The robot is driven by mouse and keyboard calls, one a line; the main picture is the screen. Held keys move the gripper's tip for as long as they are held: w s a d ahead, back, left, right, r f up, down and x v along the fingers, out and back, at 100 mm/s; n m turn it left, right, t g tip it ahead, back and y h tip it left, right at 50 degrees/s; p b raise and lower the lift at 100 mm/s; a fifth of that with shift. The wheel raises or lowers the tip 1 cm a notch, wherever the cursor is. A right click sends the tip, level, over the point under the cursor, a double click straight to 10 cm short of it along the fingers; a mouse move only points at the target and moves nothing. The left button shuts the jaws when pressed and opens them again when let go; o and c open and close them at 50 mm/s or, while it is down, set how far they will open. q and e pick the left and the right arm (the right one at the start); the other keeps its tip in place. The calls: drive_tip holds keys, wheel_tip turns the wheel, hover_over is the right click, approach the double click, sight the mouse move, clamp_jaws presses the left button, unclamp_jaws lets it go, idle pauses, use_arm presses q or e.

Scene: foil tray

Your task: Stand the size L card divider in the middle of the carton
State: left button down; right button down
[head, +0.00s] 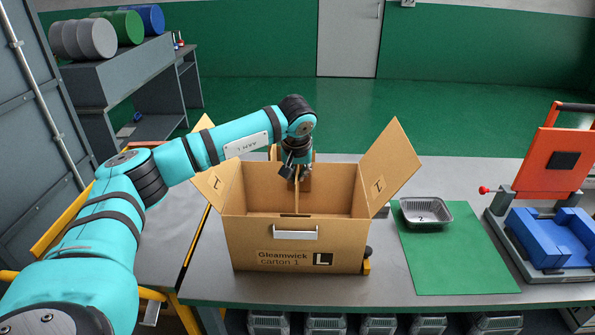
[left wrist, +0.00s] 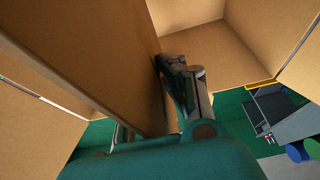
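The open carton (head: 250,245), marked L, stands on the table with its side flaps spread outward. A card divider (head: 296,200) shows as a thin upright strip near the middle of the carton; its lower part is hidden by the front wall. My left gripper (head: 297,176) points down into the carton at the divider's top. In the left wrist view the divider (left wrist: 110,55) is a broad brown panel running between the fingers of my left gripper (left wrist: 145,90). One finger lies close along it; the other is mostly hidden behind it. Whether they press on it is unclear. My right gripper is out of view.
Right of the carton a foil tray (head: 426,212) sits on a green mat (head: 455,262). An orange and blue press (head: 545,215) stands at the far right. Several grey trays (head: 325,324) sit under the table.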

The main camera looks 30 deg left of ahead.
use_arm(q)
wheel_tip(320, 180, down, 7)
drive_tip(key=b, duration=0.4)
drive_tip(key=shift+f, duration=0.15)
drive_tip(key=shift+f+b, duration=0.75)
drive_tip(key=shift+f, duration=0.45)
drive_tip(key=c, duration=1.4)
unclamp_jaws()
drive_tip(key=v, duration=1.2)
